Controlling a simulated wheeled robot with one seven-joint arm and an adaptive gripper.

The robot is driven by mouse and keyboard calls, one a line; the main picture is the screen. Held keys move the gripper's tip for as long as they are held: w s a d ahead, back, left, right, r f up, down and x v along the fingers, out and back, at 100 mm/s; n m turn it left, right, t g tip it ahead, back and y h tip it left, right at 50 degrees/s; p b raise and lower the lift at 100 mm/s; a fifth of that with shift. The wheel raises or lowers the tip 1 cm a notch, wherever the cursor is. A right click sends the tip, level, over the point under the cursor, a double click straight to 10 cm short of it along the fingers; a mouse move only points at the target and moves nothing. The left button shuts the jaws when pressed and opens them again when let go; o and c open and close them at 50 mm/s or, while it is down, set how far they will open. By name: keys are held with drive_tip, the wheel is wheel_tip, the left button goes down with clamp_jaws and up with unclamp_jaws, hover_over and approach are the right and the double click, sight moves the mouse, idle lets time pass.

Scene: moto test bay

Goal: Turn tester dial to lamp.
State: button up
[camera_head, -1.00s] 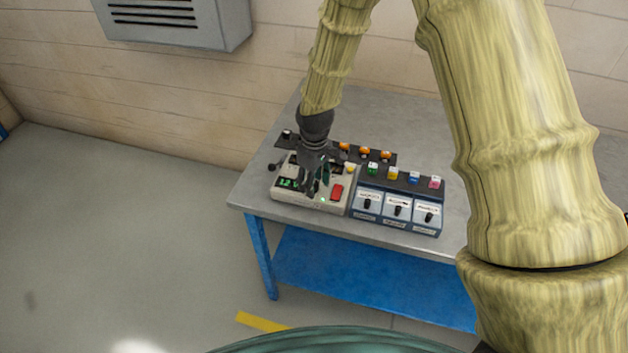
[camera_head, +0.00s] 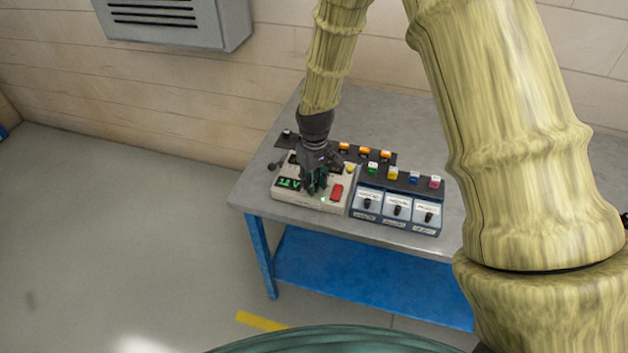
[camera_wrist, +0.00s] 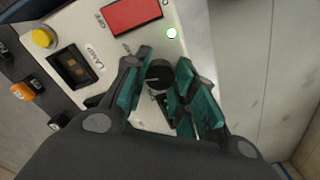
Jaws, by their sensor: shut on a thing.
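The tester (camera_head: 312,205) is a cream box at the left front of the table, with a green-lit display (camera_head: 289,184) that seems to read 12 V. Its dial (camera_wrist: 158,75) is a round black knob with a pale pointer line, seen in the wrist view. My gripper (camera_wrist: 162,80) reaches down onto the tester, its green-padded fingers on either side of the dial and shut on it. In the head view my gripper (camera_head: 312,188) hides the dial. Small print around the dial is partly covered and hard to read.
A blue switch box (camera_head: 396,208) stands right of the tester.

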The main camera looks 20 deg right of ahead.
drive_tip(key=m, duration=0.7)
drive_tip(key=shift+p, duration=0.3)
idle(0.4)
drive_tip(key=o, duration=1.1)
drive_tip(key=shift+c, duration=0.2)
drive_tip(key=shift+r, duration=0.1)
wheel_tip(320, 180, up, 12)
drive_tip(key=shift+d, duration=0.1)
